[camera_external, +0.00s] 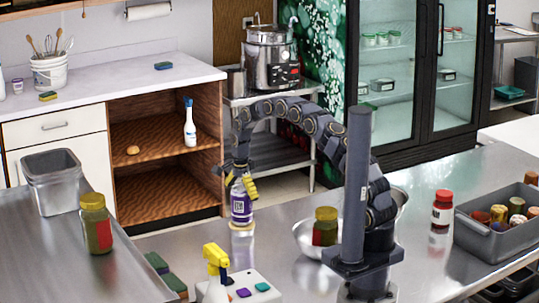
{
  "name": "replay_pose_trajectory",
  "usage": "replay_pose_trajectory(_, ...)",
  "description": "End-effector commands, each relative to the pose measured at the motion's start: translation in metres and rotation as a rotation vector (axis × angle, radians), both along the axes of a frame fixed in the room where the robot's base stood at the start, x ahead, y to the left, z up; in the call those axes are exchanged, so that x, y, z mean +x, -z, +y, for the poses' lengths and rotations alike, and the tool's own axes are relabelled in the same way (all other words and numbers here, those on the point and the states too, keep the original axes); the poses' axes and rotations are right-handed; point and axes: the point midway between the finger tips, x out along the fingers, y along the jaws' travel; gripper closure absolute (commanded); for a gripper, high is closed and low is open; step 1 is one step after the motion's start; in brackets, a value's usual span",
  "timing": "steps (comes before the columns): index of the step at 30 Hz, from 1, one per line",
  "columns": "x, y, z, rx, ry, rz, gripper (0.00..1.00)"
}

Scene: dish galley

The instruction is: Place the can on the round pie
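A purple and white can (241,207) stands upright near the middle of the metal counter. My gripper (242,186), with yellow fingertips, points down and is closed around the can's upper part. A small pale round thing, which looks like the round pie (242,228), is directly below the can. The can's bottom is at or just above it; I cannot tell if they touch. The can and gripper hide most of the pie's top.
In front are a yellow-topped spray bottle (216,258) and a white box (250,287). Another jar (95,223) stands left.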

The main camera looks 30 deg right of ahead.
Motion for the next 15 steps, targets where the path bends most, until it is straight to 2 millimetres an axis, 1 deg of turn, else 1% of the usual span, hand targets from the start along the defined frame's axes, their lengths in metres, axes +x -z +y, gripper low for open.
replay_pose_trajectory(8, 0.000, 0.000, 0.000, 0.000, 0.000, 0.001, 0.02)
replay_pose_trajectory(10, 0.000, -0.003, 0.000, 0.000, 0.000, 0.000, 0.02)
replay_pose_trajectory(13, 0.000, -0.014, 0.000, 0.000, 0.000, -0.002, 0.02)
replay_pose_trajectory(15, 0.001, -0.026, 0.000, 0.001, 0.000, -0.006, 0.02)
